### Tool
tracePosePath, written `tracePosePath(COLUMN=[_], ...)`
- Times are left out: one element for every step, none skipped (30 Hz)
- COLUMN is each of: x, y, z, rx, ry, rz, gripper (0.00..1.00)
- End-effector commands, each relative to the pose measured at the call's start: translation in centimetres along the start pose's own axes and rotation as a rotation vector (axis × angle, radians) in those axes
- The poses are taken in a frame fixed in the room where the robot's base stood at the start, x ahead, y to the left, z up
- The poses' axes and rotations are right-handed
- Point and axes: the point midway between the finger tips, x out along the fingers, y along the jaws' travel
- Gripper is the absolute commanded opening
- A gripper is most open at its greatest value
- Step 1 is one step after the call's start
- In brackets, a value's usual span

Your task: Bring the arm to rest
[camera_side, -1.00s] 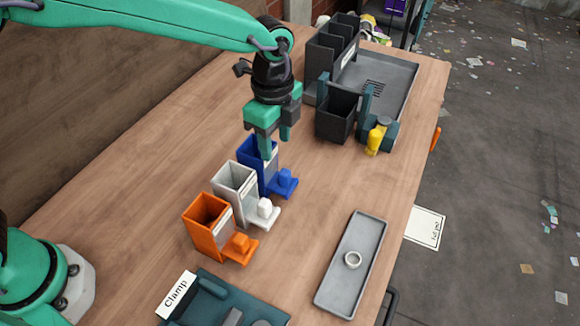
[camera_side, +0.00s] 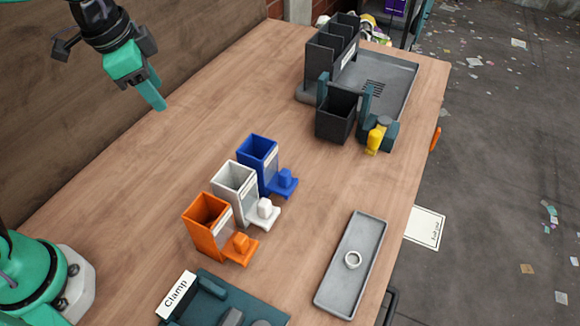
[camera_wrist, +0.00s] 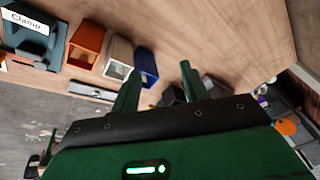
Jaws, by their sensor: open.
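My gripper (camera_side: 152,92) is raised at the upper left in the side view, high over the left part of the table and clear of everything on it. Its jaws are open and empty. The bare wooden table (camera_side: 130,200) lies below.
Orange (camera_side: 207,215), white (camera_side: 234,181) and blue (camera_side: 258,153) bins stand in a row mid-table. A grey tray (camera_side: 340,285) holding a ring lies front right. A clamp fixture (camera_side: 205,300) is at the front. A dark bin (camera_side: 336,118) and rack (camera_side: 330,50) stand at the back.

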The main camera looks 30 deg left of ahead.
Motion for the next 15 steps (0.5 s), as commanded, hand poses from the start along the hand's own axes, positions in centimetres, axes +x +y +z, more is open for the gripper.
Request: tracePosePath(x=[-0.6, -0.9, -1.2, -1.4, -1.6, -1.9, -2.1, -2.2, -2.4, -2.6, -2.7, -2.8, -2.9, -2.9, -3.0], y=[-0.2, -0.2, -0.3, -0.3, -0.3, -0.4, -0.3, -0.3, -0.3, -0.2, -0.2, -0.1, 0.0, 0.0, 0.1], z=[1.1, 1.7, 2.5, 3.1, 3.7, 4.5, 5.1, 5.7, 6.5, 7.0, 7.6, 8.4, 8.9, 9.5, 10.1], rx=[-0.051, -0.08, -0.121, -0.151, -0.182, -0.222, -0.252, -0.283, -0.323, -0.352, -0.383, -0.423, -0.452, -0.48, -0.517], ry=[0.014, 0.021, 0.029, 0.036, 0.044, 0.053, 0.062, 0.069, 0.079, 0.087, 0.095, 0.106, 0.113, 0.121, 0.131], rz=[-0.013, -0.02, -0.028, -0.035, -0.041, -0.05, -0.056, -0.062, -0.071, -0.077, -0.083, -0.091, -0.096, -0.102, -0.108], gripper=[0.45, 0.45, 0.45, 0.45, 0.45, 0.45, 0.45, 0.45, 0.45, 0.45, 0.45, 0.45, 0.45, 0.45, 0.45])
